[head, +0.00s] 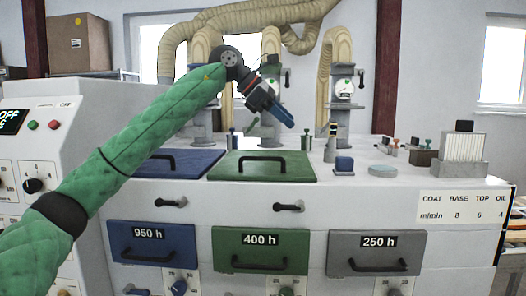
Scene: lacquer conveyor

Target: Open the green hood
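A flat green hood (290,172) with a black bar handle (262,158) lies closed on top of the white machine, in the middle of the head view. My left arm, in a green quilted sleeve, rises from the lower left. My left gripper (287,121) hangs in the air above and behind the hood as seen here, apart from its handle. Its blue fingers overlap from this angle, so their opening cannot be told, and I see nothing held. My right gripper is out of view.
A blue hood (200,166) lies left of the green one, partly behind my arm. Valve columns with beige hoses (338,55) stand behind. A blue block (344,164) and a grey comb-like block (463,148) stand right. Handled drawers line the front, including a green one (235,245).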

